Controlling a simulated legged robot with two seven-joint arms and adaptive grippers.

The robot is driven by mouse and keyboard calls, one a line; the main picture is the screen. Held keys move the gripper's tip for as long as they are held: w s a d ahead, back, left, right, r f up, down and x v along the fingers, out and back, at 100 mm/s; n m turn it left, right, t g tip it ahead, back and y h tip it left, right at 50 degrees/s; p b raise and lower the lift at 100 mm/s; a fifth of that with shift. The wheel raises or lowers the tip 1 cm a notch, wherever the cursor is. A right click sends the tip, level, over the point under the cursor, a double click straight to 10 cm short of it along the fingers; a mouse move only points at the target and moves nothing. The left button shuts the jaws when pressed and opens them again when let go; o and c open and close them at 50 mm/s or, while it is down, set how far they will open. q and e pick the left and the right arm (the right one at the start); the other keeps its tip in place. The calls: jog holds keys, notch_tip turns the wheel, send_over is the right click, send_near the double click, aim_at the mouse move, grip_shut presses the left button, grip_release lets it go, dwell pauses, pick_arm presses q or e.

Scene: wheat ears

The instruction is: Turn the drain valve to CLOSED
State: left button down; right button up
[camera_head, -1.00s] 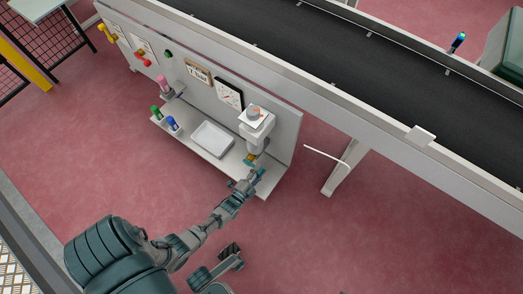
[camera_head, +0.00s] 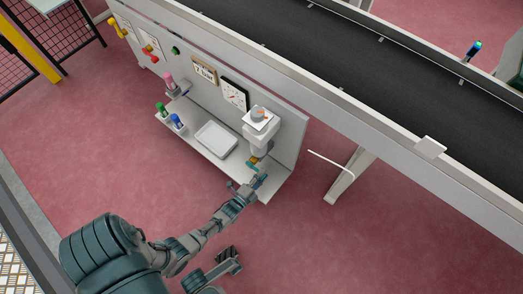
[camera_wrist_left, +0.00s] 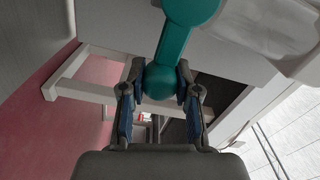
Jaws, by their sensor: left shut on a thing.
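The drain valve's teal handle (camera_head: 262,164) is under the white filter housing (camera_head: 259,142), beside a small yellow part, at the right end of the panel. In the left wrist view the teal handle (camera_wrist_left: 178,45) runs down to a round knob between the fingers. My left gripper (camera_wrist_left: 160,85) has its fingers on both sides of that knob and is shut on it. In the head view my left gripper (camera_head: 254,182) reaches the handle from below. Any CLOSED marking is too small to read. My right gripper (camera_head: 228,254) is low in the head view, away from the panel; its jaws are unclear.
A white tray (camera_head: 216,139) and green and blue bottles (camera_head: 176,121) stand on the panel's shelf. A gauge card (camera_head: 235,95) and a sign (camera_head: 205,73) hang above. A conveyor (camera_head: 330,60) runs behind. The red floor in front is clear.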

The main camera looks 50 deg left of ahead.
pick_arm(q)
jog(key=c, duration=0.8)
grip_release()
jog(key=shift+s+d+f, duration=0.15)
jog(key=shift+d+f, duration=0.1)
jog(key=shift+f, duration=0.15)
jog(key=shift+a+r, duration=0.1)
jog(key=shift+r, duration=0.05)
jog(key=v, duration=1.1)
jog(key=shift+s, duration=0.4)
